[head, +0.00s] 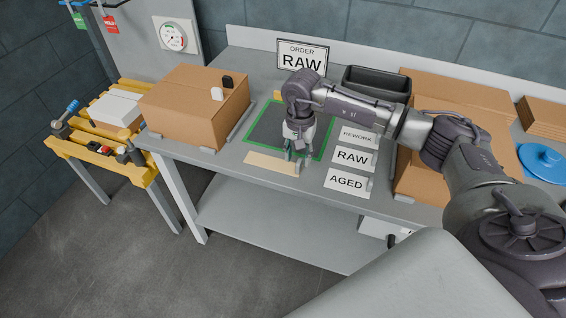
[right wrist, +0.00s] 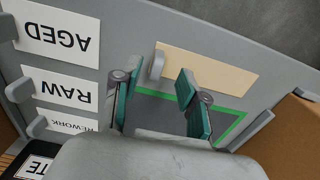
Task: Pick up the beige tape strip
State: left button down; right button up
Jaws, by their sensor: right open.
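The beige tape strip (head: 268,164) lies flat near the front edge of the grey workbench, just in front of the green-bordered dark mat. It also shows in the right wrist view (right wrist: 205,68), with a small grey tab at one end. My right gripper (head: 297,158) hangs pointing down over the mat's front edge, close to the strip's right end. In the right wrist view its green-padded fingers (right wrist: 160,88) are spread with nothing between them. Whether the fingertips are at strip height cannot be told. My left gripper is not in view.
A cardboard box (head: 190,115) stands left, with one white and one black item on top. REWORK, RAW and AGED cards (head: 345,182) lie right of the strip. A black bin (head: 377,82) and larger cardboard boxes (head: 460,95) are behind and right. An ORDER RAW sign (head: 302,58) stands at the back.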

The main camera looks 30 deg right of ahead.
aim_at(299, 161)
jog(key=f, duration=0.4)
jog(key=shift+d+p, duration=0.3)
jog(key=shift+p, duration=0.1)
grip_shut()
jog(key=shift+r, duration=0.1)
